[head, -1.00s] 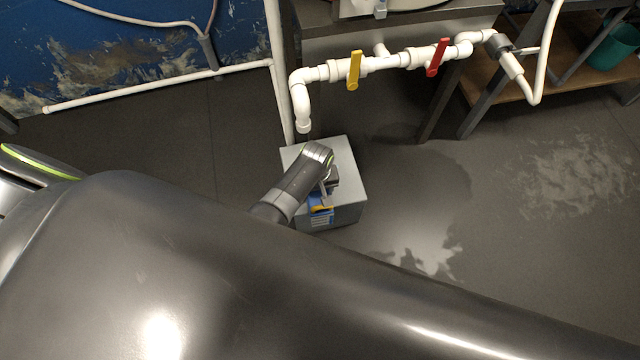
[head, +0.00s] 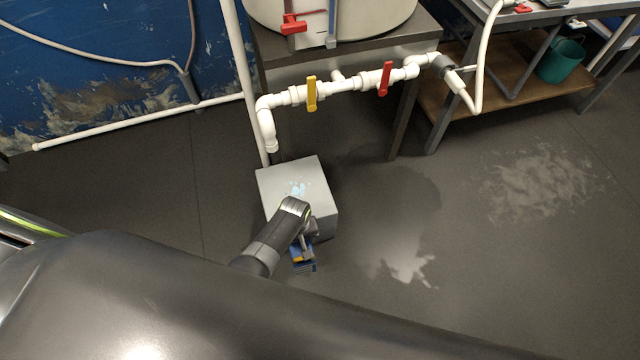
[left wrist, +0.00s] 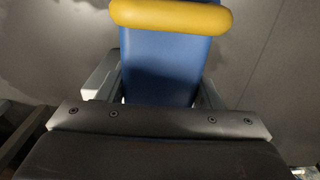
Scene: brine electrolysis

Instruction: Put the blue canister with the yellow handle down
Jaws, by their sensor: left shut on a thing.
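The blue canister (head: 303,264) with the yellow handle is at the front side of a grey box, partly hidden by my left gripper (head: 304,244). In the left wrist view the blue canister (left wrist: 162,68) fills the middle, and its yellow handle (left wrist: 172,16) crosses the top. My left gripper (left wrist: 155,92) is shut on the canister, with a finger on either side of it. The canister's underside is hidden, so I cannot tell what it touches. My right gripper is not in view.
The grey box (head: 292,186) stands on the dark floor under a white pipe (head: 268,130) with yellow and red valve handles. A metal table and a shelf with a teal bucket (head: 560,62) stand behind. Floor to the right is clear.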

